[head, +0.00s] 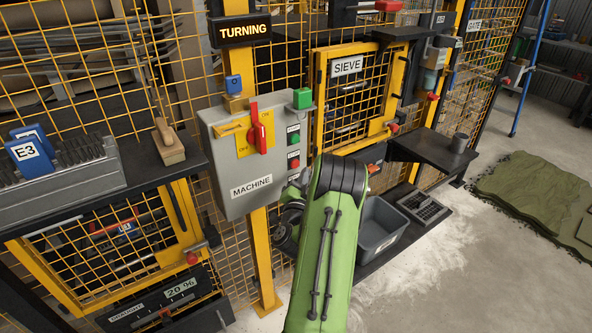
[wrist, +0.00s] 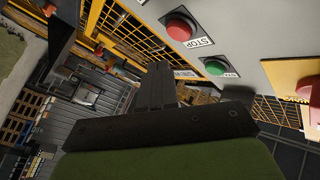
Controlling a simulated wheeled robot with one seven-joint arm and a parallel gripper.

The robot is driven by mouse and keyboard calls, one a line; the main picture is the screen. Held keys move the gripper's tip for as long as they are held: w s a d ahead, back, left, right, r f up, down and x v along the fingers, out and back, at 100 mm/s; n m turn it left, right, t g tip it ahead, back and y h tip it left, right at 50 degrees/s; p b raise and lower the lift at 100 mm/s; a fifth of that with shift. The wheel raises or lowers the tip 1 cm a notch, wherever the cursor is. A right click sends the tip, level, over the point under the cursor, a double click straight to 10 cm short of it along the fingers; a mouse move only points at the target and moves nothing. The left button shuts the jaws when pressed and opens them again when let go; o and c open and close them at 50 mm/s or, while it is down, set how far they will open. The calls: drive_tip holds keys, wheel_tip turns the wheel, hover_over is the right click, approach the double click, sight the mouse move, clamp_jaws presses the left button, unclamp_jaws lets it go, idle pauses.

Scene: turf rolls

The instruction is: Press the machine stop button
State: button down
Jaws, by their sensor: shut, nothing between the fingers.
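The grey machine box (head: 232,182) is mounted on a yellow post, with a red rotary switch on its face. The red stop button (head: 294,163) sits low on its right side, below a green button (head: 294,139). In the wrist view the red button (wrist: 180,28) has a STOP label beside it, and the green button (wrist: 214,66) is close by. My gripper (wrist: 160,78) is shut and empty, its dark fingers apart from both buttons in the picture. In the head view my green arm reaches up to just below the box; the fingertips cannot be made out there.
A lit TURNING sign (head: 244,30) hangs above the box. The yellow SIEVE gate (head: 347,95) is to the right, with a black shelf (head: 432,150) beside it. A grey bin (head: 381,228) stands below. A bench with a wooden-handled brush (head: 168,145) is at left.

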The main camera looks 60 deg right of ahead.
drive_tip(key=s+b, duration=0.1)
drive_tip(key=s+a+b, duration=0.1)
drive_tip(key=b, duration=0.1)
drive_tip(key=shift+s+a, duration=0.2)
drive_tip(key=shift+s, duration=0.2)
